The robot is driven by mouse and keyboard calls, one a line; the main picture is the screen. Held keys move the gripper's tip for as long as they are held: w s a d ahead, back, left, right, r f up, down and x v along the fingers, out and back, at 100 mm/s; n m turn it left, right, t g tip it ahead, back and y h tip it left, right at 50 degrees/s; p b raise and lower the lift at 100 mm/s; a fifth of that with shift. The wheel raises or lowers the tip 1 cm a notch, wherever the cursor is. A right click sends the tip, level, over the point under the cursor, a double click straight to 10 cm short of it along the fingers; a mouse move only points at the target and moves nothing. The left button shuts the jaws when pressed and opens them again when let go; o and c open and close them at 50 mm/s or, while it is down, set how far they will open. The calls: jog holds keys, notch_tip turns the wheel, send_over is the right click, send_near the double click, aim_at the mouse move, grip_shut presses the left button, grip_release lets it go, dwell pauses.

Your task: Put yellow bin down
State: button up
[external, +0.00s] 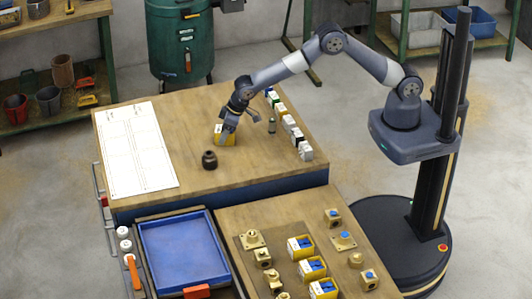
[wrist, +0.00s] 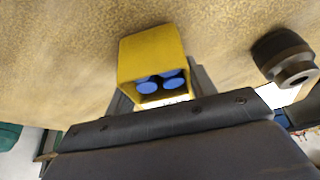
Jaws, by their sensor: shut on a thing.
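The yellow bin (external: 225,136) is at the middle of the wooden bench top, under my gripper (external: 230,125). In the wrist view the yellow bin (wrist: 150,60) shows its open end with several blue round pieces inside. My gripper is shut on the bin, with the fingers mostly hidden behind the dark gripper body in the wrist view. The bin looks at or very near the bench top (external: 190,110); I cannot tell whether it touches.
A dark round part (external: 209,160) stands just in front of the bin, and it also shows in the wrist view (wrist: 285,58). A small grey-green cylinder (external: 271,126) and a row of small boxes (external: 290,124) stand to the right. A white sheet (external: 135,148) lies left. More yellow bins (external: 312,268) stand on the nearer bench.

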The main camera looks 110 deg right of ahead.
jog(key=shift+f, duration=0.1)
jog(key=o, duration=1)
jog(key=shift+r, duration=0.2)
jog(key=b+v, duration=0.2)
jog(key=v, duration=1)
jog(key=shift+o, duration=0.4)
jog(key=shift+s, duration=0.1)
